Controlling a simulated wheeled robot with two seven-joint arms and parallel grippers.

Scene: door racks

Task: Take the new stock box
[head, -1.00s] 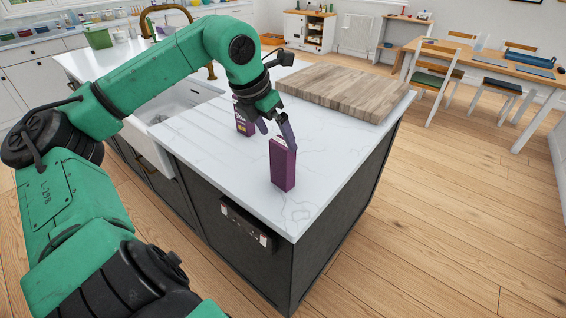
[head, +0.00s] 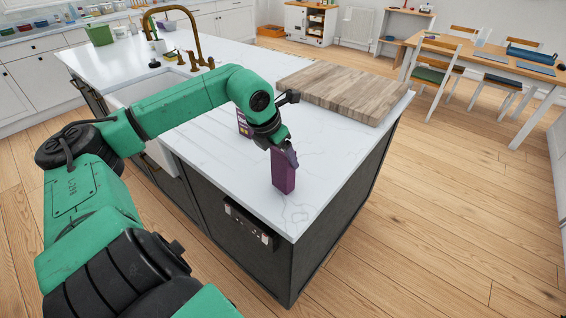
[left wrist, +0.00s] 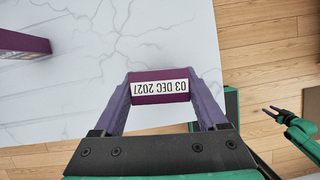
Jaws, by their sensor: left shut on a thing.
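A purple box (head: 284,178) stands upright on the white countertop near its front corner. My left gripper (head: 284,150) is shut on the top of this box from above. In the left wrist view the box top (left wrist: 159,88) sits between both fingers, with a white label reading "03 DEC 2027" upside down. A second purple box (head: 244,124) with a printed face stands farther back, partly hidden by my left arm. It also shows at the left edge of the left wrist view (left wrist: 20,44), its date not visible. My right gripper (left wrist: 270,109) is open and empty, over the floor.
A wooden board (head: 340,92) lies on the countertop (head: 335,150) at the back right. A white sink (head: 150,90) with a brass tap (head: 180,25) is at the left. The counter around the held box is clear. Wooden floor lies to the right.

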